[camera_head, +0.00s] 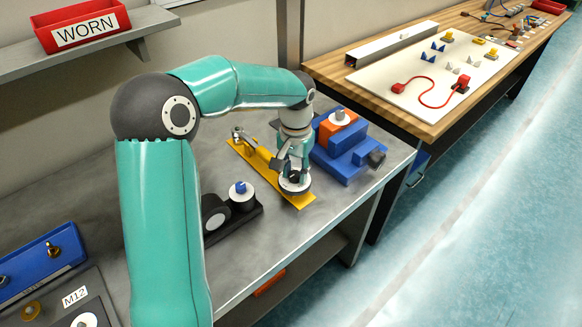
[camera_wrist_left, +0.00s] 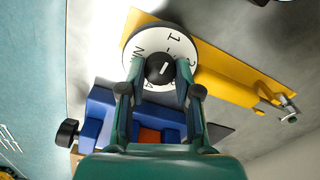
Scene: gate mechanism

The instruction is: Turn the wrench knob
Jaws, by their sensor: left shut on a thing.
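The yellow wrench (camera_head: 262,163) lies on the grey metal bench and carries a round white dial with a black knob at its near end. In the left wrist view the dial (camera_wrist_left: 150,38) shows black marks, a 1 among them, and the black knob (camera_wrist_left: 160,70) at its middle has a white line. My left gripper (camera_head: 294,174) points down over this dial. In the left wrist view my left gripper (camera_wrist_left: 158,76) has its two fingers on either side of the knob, shut on it. The gripper hides part of the dial. My right gripper is not in view.
A blue vise (camera_head: 347,158) with an orange block stands right beside the wrench. A black fixture (camera_head: 222,214) with a white disc stands to the left. A blue tray (camera_head: 40,268) lies at lower left. A red bin (camera_head: 82,22) marked WORN sits on a shelf.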

